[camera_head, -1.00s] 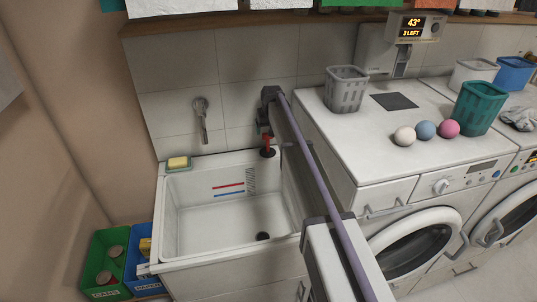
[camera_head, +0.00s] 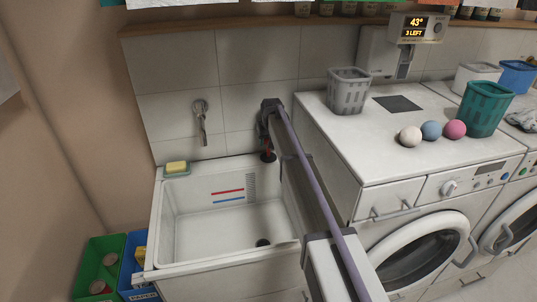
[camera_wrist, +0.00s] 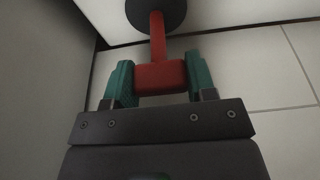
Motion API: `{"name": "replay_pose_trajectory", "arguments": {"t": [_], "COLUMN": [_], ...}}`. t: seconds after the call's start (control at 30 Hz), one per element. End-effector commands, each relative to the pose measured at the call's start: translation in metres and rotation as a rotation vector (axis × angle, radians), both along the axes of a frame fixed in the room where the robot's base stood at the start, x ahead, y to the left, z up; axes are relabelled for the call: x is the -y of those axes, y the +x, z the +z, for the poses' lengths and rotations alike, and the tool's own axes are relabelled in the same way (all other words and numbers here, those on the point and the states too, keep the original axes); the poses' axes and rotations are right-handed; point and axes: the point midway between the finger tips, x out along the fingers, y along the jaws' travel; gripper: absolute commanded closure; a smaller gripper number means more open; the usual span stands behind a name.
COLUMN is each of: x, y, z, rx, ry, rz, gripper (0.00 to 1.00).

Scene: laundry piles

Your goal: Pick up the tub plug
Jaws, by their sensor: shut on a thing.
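The tub plug has a black round disc (camera_head: 268,156) and a red stem and handle. In the head view it is at the back right corner of the white sink, below my gripper (camera_head: 266,142), which partly hides the red handle. In the wrist view my gripper's teal fingers (camera_wrist: 160,75) are shut on both sides of the plug's red handle (camera_wrist: 160,77). The black disc shows beyond the fingers, at the top edge of that view. I cannot tell whether the disc touches the sink rim.
The white sink (camera_head: 165,235) has a dark drain (camera_head: 263,243) and a yellow sponge (camera_head: 177,167) on its rim. A wall tap (camera_head: 202,122) hangs behind it. To the right, a washing machine (camera_head: 350,165) carries a grey basket (camera_head: 348,92), coloured balls and a teal basket (camera_head: 482,110).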

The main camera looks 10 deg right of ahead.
Motion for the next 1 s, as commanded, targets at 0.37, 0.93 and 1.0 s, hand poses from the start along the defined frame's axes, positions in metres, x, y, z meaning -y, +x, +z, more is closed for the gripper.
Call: {"name": "replay_pose_trajectory", "arguments": {"t": [0.37,0.93,1.0], "x": [0.000,0.000,0.000], "y": [0.000,-0.004,-0.004], "z": [0.000,0.047,0.059], "rx": [0.000,0.000,0.000], "ry": [0.000,0.000,0.000], "rz": [0.000,0.000,0.000], "gripper": [0.88,0.88,0.88]}}
